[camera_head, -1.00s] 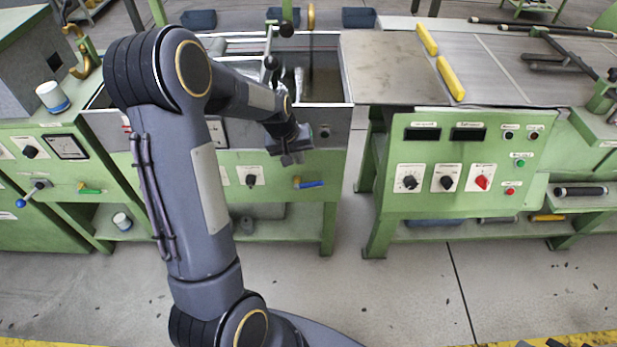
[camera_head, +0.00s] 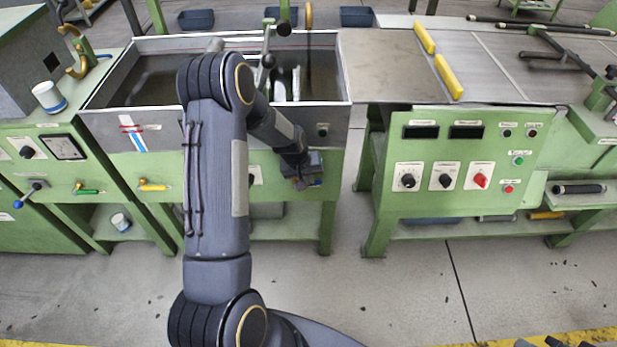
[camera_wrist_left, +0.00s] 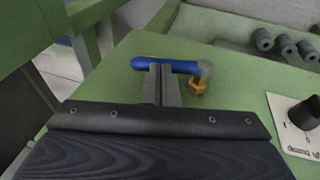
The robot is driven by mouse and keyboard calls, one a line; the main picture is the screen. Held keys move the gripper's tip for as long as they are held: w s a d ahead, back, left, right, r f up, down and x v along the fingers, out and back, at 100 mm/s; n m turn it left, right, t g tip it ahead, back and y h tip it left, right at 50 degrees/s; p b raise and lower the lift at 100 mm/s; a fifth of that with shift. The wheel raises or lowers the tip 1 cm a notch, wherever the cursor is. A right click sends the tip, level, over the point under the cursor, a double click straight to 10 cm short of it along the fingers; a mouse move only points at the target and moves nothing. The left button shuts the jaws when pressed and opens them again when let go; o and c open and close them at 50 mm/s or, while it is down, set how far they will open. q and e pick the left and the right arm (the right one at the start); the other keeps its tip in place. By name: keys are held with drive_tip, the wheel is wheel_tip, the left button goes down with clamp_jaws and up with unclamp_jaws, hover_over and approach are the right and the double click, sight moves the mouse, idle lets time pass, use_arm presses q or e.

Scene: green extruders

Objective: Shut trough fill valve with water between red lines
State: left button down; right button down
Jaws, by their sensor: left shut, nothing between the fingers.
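The metal trough (camera_head: 215,120) stands at centre left with dark contents. A small gauge (camera_head: 132,135) with red marks and a blue strip is on its front wall; the exact level is too small to read. A valve with a blue lever (camera_wrist_left: 140,64) and a brass fitting (camera_wrist_left: 197,88) shows in the left wrist view, the lever lying roughly level. My left gripper (camera_wrist_left: 160,72) is shut and empty, its fingertips overlapping the blue lever; contact cannot be told. In the head view my left gripper (camera_head: 302,183) largely hides that valve.
A yellow-handled valve (camera_head: 152,187) and a green-handled valve (camera_head: 88,191) are on the panels to the left. A black knob (camera_wrist_left: 304,112) sits beside the blue valve. A control panel (camera_head: 462,165) stands to the right past a gap. The floor in front is clear.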

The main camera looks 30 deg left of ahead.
use_arm(q)
drive_tip(key=shift+w+d+f+g+y+b, duration=0.2)
drive_tip(key=shift+d+f+b, duration=0.1)
drive_tip(key=shift+f+b, duration=0.15)
drive_tip(key=shift+w+d+f+g+y+b, duration=0.15)
drive_tip(key=shift+d+f+y+b, duration=0.1)
drive_tip(key=shift+f+b, duration=0.15)
drive_tip(key=shift+r, duration=0.3)
